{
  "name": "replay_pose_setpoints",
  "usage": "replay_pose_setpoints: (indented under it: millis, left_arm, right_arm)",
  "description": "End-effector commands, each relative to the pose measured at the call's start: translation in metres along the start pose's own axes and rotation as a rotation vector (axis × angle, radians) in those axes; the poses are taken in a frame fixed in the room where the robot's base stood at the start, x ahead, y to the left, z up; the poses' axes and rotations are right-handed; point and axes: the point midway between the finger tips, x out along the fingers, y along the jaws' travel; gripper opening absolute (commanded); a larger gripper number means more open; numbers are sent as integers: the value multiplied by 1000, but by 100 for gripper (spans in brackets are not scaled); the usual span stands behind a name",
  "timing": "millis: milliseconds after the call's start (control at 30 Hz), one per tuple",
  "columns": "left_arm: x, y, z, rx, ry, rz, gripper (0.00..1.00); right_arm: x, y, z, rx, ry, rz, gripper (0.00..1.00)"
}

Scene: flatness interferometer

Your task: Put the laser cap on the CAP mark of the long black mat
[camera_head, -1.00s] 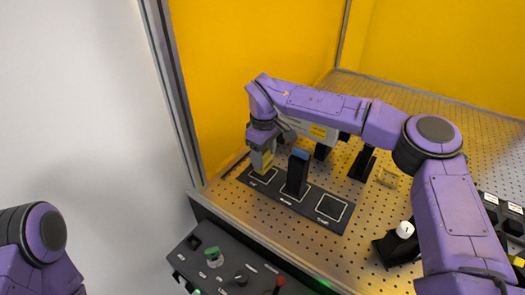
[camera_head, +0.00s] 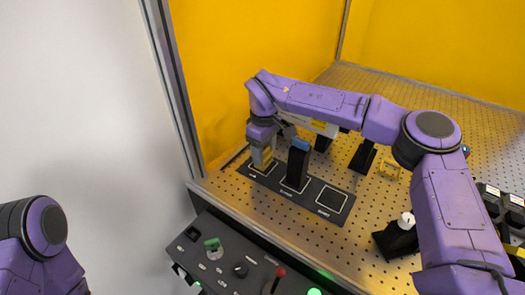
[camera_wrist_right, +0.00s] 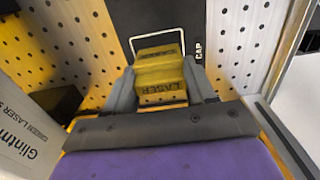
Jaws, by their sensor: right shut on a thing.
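The yellow laser cap (camera_wrist_right: 162,74) is between the fingers of my right gripper (camera_wrist_right: 163,92), which is shut on it. The long black mat (camera_head: 343,213) lies on the perforated bench. The CAP mark (camera_wrist_right: 198,48), a white outline with lettering, is at the mat's left end in the head view. The cap covers part of that outline. In the head view, my right gripper (camera_head: 263,158) points down at that end, with the cap low at or just above the mat; contact cannot be told. My left gripper is out of view.
A black block with a blue top (camera_head: 299,160) stands on the mat's middle mark, close beside my right gripper. The mat's right square (camera_head: 331,199) is empty. A white laser housing (camera_wrist_right: 22,135) is near the gripper. A control panel (camera_head: 225,262) is in front.

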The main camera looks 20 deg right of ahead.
Motion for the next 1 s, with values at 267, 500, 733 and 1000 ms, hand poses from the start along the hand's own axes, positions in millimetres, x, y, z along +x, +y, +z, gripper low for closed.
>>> replay_pose_setpoints:
  millis: [267,500,733,1000]
  left_arm:
    - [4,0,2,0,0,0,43]
    - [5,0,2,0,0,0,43]
    - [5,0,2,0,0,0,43]
    - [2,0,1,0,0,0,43]
  right_arm:
    - [3,0,0,0,0,0,35]
    - [4,0,0,0,0,0,68]
    - [4,0,0,0,0,0,85]
    - [-4,0,0,0,0,0,85]
